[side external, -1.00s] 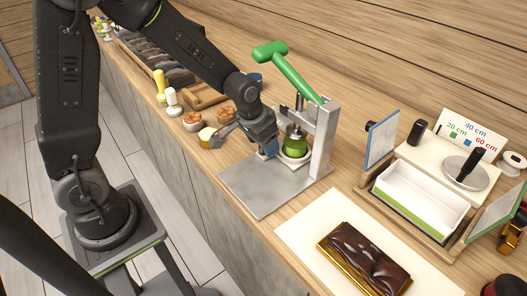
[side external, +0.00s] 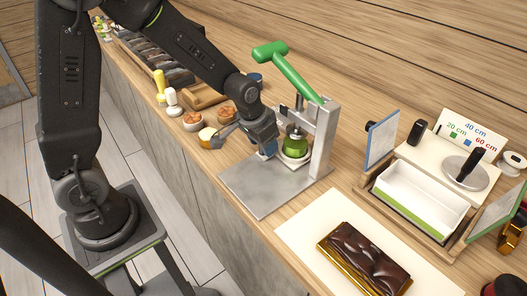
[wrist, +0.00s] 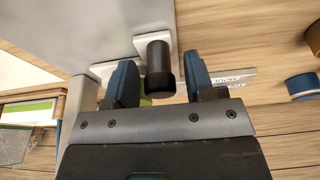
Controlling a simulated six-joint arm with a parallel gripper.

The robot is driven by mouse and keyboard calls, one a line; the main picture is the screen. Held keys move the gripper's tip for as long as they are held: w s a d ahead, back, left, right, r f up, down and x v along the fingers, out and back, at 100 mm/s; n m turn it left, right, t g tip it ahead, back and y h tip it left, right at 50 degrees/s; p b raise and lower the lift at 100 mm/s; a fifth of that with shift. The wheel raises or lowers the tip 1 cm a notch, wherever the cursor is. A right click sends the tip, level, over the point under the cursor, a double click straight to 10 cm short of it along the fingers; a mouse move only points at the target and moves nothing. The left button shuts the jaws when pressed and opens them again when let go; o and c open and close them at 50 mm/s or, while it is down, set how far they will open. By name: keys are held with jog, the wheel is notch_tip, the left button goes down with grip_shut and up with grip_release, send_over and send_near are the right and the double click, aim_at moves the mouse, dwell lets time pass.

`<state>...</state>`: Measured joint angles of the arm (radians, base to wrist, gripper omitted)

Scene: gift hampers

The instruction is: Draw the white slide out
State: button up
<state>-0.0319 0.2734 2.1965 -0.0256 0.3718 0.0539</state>
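A metal press (side external: 322,140) with a green lever (side external: 285,72) stands on the counter. The white slide (side external: 292,163) sits low in it, under a green part (side external: 297,143). In the wrist view the white slide (wrist: 185,38) shows as a pale strip behind a black knob (wrist: 158,68). My gripper (side external: 272,148) is at the near left side of the press. In the wrist view its two blue fingers (wrist: 158,85) stand open on either side of the knob, with gaps visible. The slide's far part is hidden by the press.
A metal base plate (side external: 255,192) extends under the press.

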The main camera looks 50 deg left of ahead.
jog(key=shift+o, duration=0.8)
jog(key=shift+r, duration=3.5)
